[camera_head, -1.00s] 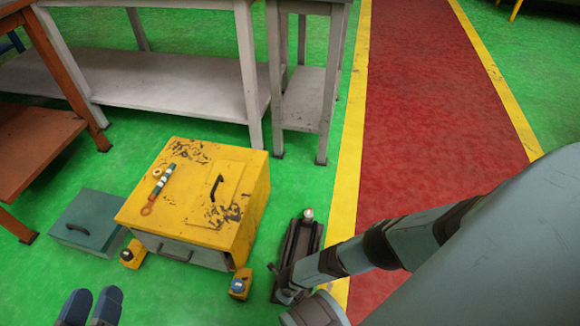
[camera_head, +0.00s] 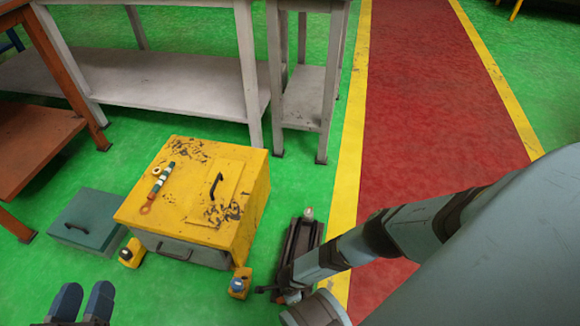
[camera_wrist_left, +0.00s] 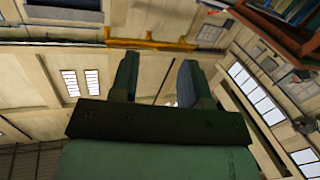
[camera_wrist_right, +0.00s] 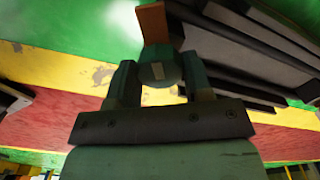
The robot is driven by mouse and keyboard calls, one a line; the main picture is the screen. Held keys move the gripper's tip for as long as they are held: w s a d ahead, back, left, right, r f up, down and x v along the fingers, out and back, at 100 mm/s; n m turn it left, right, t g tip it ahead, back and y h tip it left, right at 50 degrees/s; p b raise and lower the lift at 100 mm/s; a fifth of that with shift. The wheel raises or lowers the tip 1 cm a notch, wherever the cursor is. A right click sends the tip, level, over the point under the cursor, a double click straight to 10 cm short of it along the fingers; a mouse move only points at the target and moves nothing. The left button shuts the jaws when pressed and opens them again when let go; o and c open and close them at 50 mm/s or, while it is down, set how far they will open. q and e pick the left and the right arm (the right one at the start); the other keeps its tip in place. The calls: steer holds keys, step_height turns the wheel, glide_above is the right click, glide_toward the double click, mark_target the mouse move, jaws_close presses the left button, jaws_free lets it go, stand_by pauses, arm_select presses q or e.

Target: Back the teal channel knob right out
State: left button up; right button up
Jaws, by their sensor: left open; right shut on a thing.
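In the head view my right arm hides the grip. How far the knob sits in its thread I cannot tell. My left gripper (camera_head: 86,290) is open and empty at the lower left; its fingers also show in the left wrist view (camera_wrist_left: 158,75).
A yellow box (camera_head: 225,175) carries a striped tool (camera_head: 160,183). A teal case (camera_head: 90,225) stands left of it. Grey benches (camera_head: 170,85) stand behind. The red walkway (camera_head: 430,100) is clear.

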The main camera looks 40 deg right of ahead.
steer(key=n, duration=0.2)
steer(key=shift+d+f+n, duration=0.1)
steer(key=shift+n, duration=0.3)
steer(key=shift+n+b, duration=0.45)
steer(key=shift+n, duration=1.35)
steer(key=n+b, duration=0.1)
steer(key=n, duration=0.1)
steer(key=shift+w+n, duration=0.1)
steer(key=shift+n, duration=0.8)
arm_select(q)
steer(key=shift+w+a+f+m+t+b, duration=0.1)
steer(key=shift+w+a+m+t+b, duration=0.4)
steer(key=shift+m, duration=0.3)
arm_select(e)
steer(key=shift+n, duration=0.6)
arm_select(q)
steer(key=shift+w+h, duration=0.15)
steer(key=shift+h, duration=0.15)
